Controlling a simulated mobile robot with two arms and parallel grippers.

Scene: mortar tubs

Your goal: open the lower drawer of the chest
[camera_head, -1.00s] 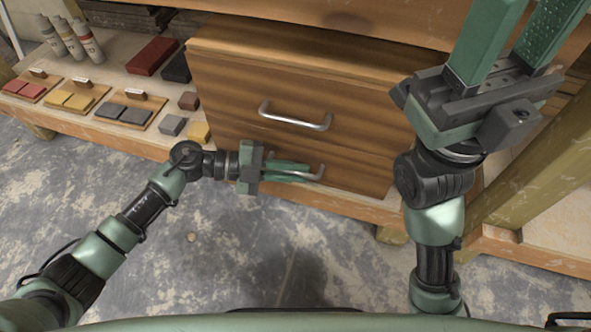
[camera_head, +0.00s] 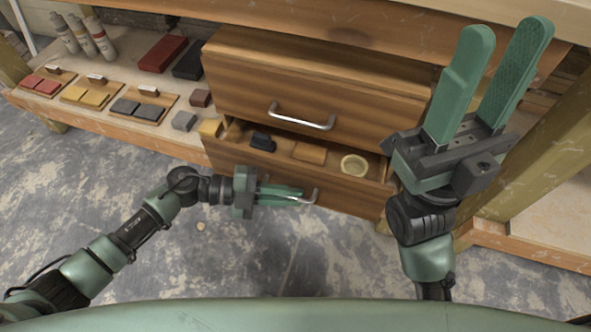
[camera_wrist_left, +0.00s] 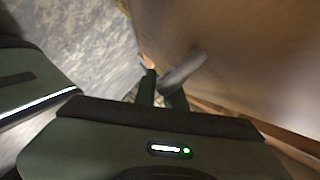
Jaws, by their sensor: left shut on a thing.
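The wooden chest (camera_head: 320,75) stands on the low shelf, with its upper drawer shut and a metal bar handle (camera_head: 301,118) on it. The lower drawer (camera_head: 340,190) is partly pulled out. Inside it lie a dark block (camera_head: 262,142), an orange-brown block (camera_head: 309,152) and a round cream ring or dish (camera_head: 354,164). My left gripper (camera_head: 290,192) is shut on the lower drawer's handle (camera_head: 313,197); the handle (camera_wrist_left: 183,72) also shows blurred between the fingers in the left wrist view. My right gripper (camera_head: 510,80) is open and empty, raised at the right of the chest.
To the left, the shelf holds several tubes (camera_head: 82,38), small boards with coloured blocks (camera_head: 88,95), a dark red block (camera_head: 162,54) and loose small blocks. A wooden post (camera_head: 520,170) stands at the right. The floor (camera_head: 270,250) before the chest is clear.

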